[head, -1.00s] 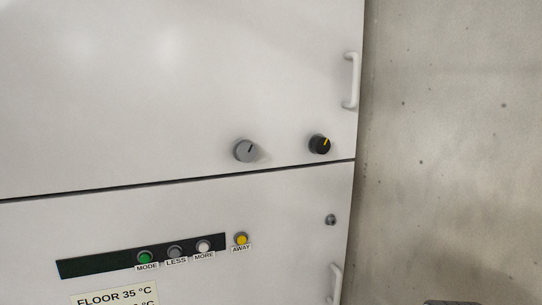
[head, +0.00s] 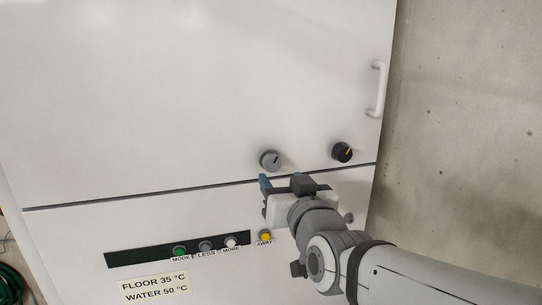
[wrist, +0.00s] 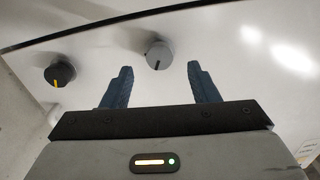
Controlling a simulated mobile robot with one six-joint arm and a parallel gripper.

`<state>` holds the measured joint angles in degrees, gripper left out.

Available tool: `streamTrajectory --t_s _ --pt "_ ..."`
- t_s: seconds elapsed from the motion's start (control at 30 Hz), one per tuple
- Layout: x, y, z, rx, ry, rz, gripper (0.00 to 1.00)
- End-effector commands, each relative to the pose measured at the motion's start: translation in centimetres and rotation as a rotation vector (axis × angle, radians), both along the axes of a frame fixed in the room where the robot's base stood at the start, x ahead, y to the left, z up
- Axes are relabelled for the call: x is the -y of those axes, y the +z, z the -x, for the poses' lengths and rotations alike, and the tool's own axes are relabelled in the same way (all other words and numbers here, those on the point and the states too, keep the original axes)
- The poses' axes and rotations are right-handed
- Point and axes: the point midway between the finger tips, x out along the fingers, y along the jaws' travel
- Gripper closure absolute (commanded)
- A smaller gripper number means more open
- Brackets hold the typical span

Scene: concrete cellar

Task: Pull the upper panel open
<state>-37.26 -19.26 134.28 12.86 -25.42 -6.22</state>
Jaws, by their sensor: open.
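The upper panel (head: 190,90) is a large white door that looks closed, with a thin dark seam along its lower edge. Its white bar handle (head: 378,89) stands upright near its right edge; the wrist view does not show it. My gripper (head: 279,180) is in front of the cabinet near the seam, below and left of the handle and clear of it. In the wrist view its two blue fingers (wrist: 158,86) are apart and nothing is held between them. The grey knob (wrist: 158,55) shows beyond the fingertips.
A black knob with a yellow mark (head: 342,152) sits on the upper panel below the handle. The lower panel (head: 80,230) carries several buttons and a temperature label (head: 155,288). A bare concrete wall (head: 465,120) is at the right.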

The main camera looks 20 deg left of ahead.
Motion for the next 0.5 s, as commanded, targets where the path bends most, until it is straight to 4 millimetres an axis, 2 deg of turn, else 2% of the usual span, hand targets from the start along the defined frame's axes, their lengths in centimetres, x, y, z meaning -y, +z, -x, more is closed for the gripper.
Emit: streamTrajectory --t_s 0.5 --pt "-3.2 0.2 -5.3 0.001 -0.003 0.000 0.46"
